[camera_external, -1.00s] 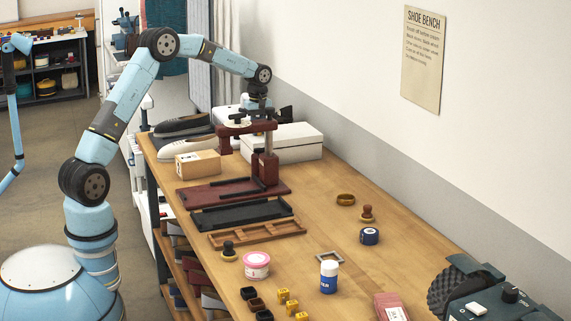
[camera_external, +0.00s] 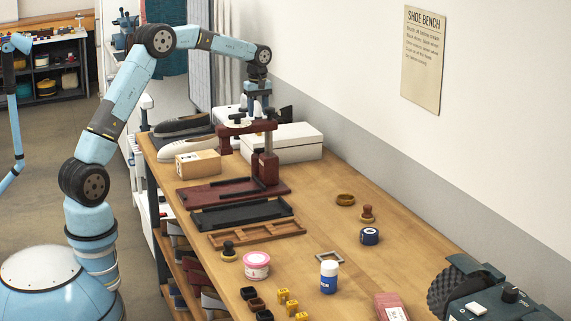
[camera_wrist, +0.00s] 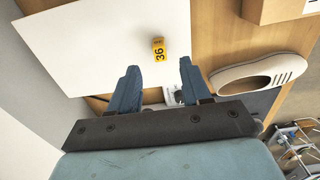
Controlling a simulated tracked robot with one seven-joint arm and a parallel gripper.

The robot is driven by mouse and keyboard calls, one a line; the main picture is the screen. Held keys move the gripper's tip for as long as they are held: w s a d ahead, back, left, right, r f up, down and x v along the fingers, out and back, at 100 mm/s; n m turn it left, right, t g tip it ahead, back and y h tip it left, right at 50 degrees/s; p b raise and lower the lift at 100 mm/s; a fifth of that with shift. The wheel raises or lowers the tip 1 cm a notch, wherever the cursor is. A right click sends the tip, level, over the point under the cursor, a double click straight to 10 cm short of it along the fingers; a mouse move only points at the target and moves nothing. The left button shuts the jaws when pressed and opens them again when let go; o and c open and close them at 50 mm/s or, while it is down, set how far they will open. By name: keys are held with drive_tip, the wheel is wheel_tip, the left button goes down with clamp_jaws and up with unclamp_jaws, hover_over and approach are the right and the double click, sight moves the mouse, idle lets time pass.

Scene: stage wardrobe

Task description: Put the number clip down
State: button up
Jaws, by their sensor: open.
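The number clip (camera_wrist: 158,50) is yellow with a black 36. In the wrist view it sits on the white box lid (camera_wrist: 110,40), just beyond my fingertips and apart from them. My gripper (camera_wrist: 159,73) is open, with its two blue fingers spread and nothing between them. In the external view my gripper is above the white box (camera_external: 293,142), behind the dark red press (camera_external: 265,165), which partly hides the hand. The clip cannot be made out in that view.
The press post and head stand close in front of my gripper. A cardboard box (camera_external: 198,163) and white shoe (camera_external: 180,148) are to the left. Several other yellow clips (camera_external: 283,296) lie at the bench front.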

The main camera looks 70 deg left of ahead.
drive_tip(key=s+d+r+m+t, duration=0.1)
drive_tip(key=s+d+r+m, duration=0.1)
drive_tip(key=s+d+r, duration=0.4)
drive_tip(key=s+d+r+m, duration=0.2)
drive_tip(key=d+r, duration=0.2)
drive_tip(key=r, duration=0.3)
drive_tip(key=s+d+r+m+t, duration=0.1)
drive_tip(key=s+d+r+m, duration=0.35)
drive_tip(key=s+d, duration=0.5)
drive_tip(key=s+d+f+m+t, duration=0.1)
drive_tip(key=s+d+f+m, duration=0.1)
drive_tip(key=s, duration=0.7)
drive_tip(key=s+d+f+m+t, duration=0.1)
drive_tip(key=s+d+f+m, duration=0.1)
drive_tip(key=s, duration=0.8)
drive_tip(key=s+d+f+m+t, duration=0.1)
drive_tip(key=s+d+m, duration=0.3)
drive_tip(key=s, duration=0.5)
drive_tip(key=shift+s+d+f+m+t, duration=0.2)
drive_tip(key=shift+d+f+m+t, duration=0.1)
drive_tip(key=shift+f+m, duration=0.45)
